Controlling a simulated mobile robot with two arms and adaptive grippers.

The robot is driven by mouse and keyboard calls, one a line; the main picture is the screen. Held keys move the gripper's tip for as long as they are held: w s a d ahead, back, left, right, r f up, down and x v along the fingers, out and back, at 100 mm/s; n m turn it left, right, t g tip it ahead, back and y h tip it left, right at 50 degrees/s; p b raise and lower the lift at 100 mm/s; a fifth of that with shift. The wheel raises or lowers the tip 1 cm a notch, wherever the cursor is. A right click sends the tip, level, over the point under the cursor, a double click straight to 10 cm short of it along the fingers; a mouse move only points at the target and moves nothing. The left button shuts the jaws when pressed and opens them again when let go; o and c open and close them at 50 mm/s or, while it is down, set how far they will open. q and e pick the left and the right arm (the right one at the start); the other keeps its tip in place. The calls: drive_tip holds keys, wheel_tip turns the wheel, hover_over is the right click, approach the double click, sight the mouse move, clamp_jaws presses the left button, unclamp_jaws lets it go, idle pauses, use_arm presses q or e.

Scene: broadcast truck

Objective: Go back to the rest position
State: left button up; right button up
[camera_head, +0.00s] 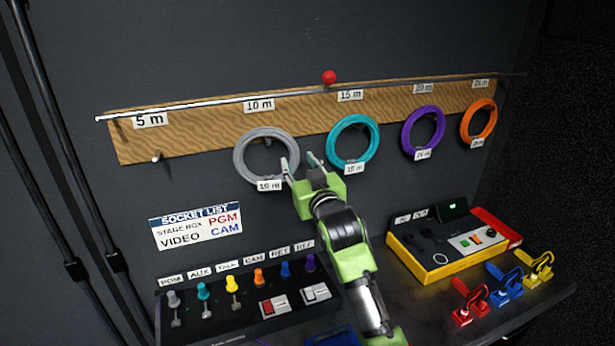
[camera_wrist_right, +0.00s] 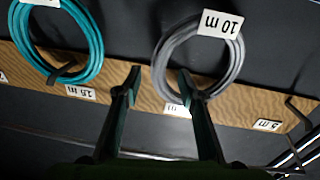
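My right gripper (camera_head: 300,163) is open and points up at the wall in front of the cable rack. Its two fingers stand apart in the right wrist view (camera_wrist_right: 158,78), with nothing clamped between them. The grey cable coil (camera_head: 243,155) hangs under the 10 m label. One fingertip overlaps the coil's right side in the head view; I cannot tell whether they touch. The grey coil with its 10 m tag also shows in the right wrist view (camera_wrist_right: 158,62). My left gripper is in neither view.
The wooden rack (camera_head: 200,118) also holds teal (camera_head: 373,150), purple (camera_head: 408,148) and orange (camera_head: 465,125) coils. The 5 m peg (camera_head: 156,156) is bare. Below are a socket panel (camera_head: 225,325), a yellow case (camera_head: 400,257) and red, blue and yellow clamps (camera_head: 536,272).

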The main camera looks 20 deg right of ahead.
drive_tip(key=s, duration=0.7)
drive_tip(key=s+a+f+g, duration=0.1)
drive_tip(key=s+f+g, duration=0.2)
drive_tip(key=s+f, duration=0.5)
drive_tip(key=s+f+g, duration=0.3)
drive_tip(key=s+f, duration=0.2)
drive_tip(key=f, duration=0.7)
drive_tip(key=s+a+f+n+g, duration=0.1)
drive_tip(key=s+f+g, duration=0.45)
drive_tip(key=s, duration=0.75)
drive_tip(key=s+f+g, duration=0.3)
drive_tip(key=s+f, duration=0.5)
drive_tip(key=s, duration=0.5)
drive_tip(key=s+f+g+b, duration=0.1)
drive_tip(key=s+f+b, duration=0.2)
drive_tip(key=f, duration=2.8)
drive_tip(key=s+d+f+g+b, duration=0.1)
drive_tip(key=s+d+f, duration=0.1)
drive_tip(key=s+f, duration=1.4)
drive_tip(key=shift+s+d+f+n+y+b, duration=0.15)
drive_tip(key=shift+s+d+n+y+b, duration=0.15)
drive_tip(key=shift+d+b, duration=0.1)
drive_tip(key=shift+g, duration=0.25)
drive_tip(key=shift+c, duration=0.3)
